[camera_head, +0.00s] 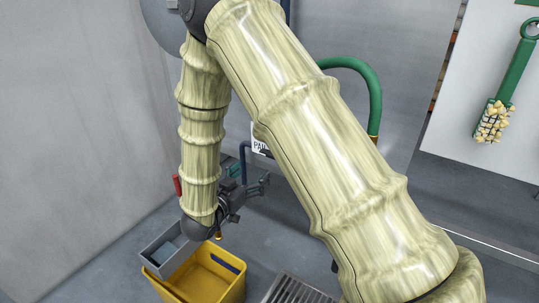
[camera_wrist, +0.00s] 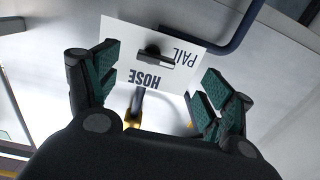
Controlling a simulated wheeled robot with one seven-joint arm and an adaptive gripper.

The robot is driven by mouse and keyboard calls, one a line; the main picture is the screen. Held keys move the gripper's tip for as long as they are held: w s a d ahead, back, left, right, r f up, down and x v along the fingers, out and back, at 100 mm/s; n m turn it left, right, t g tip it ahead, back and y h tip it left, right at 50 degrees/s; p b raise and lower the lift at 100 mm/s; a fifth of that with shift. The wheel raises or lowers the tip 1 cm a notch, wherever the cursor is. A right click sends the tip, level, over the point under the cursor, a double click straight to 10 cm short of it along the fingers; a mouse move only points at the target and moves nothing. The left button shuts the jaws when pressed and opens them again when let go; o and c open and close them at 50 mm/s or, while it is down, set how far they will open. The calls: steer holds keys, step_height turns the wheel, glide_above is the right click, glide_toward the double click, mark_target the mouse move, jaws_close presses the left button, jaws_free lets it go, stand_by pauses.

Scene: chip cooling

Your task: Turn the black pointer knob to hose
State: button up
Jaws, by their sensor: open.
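The black pointer knob (camera_wrist: 154,57) sits on a white label plate (camera_wrist: 118,32) in the wrist view. The plate reads HOSE below the knob, upside down, and PAIL to its right. The knob's bar lies roughly across the picture, its right end toward PAIL. My gripper (camera_wrist: 160,88) is open, with its green-padded fingers to the left and right of the knob's lower side and nothing between them. In the head view my gripper (camera_head: 243,193) is small beside the wall; my arm hides the knob and most of the plate (camera_head: 258,146).
A green hose (camera_head: 372,85) curves behind my arm. A dark blue pipe (camera_wrist: 238,30) runs near the plate. A floor grate (camera_head: 298,288) lies right of the pail. A brush (camera_head: 505,95) hangs at right.

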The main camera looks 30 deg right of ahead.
steer(key=x, duration=0.3)
steer(key=r+p+x, duration=0.1)
steer(key=x, duration=0.3)
steer(key=p+x, duration=0.1)
steer(key=x, duration=0.2)
steer(key=shift+w+d+r, duration=0.1)
steer(key=shift+d+r, duration=0.15)
steer(key=shift+d, duration=0.1)
steer(key=shift+c, duration=0.3)
steer(key=shift+m+h, duration=0.3)
steer(key=c, duration=1)
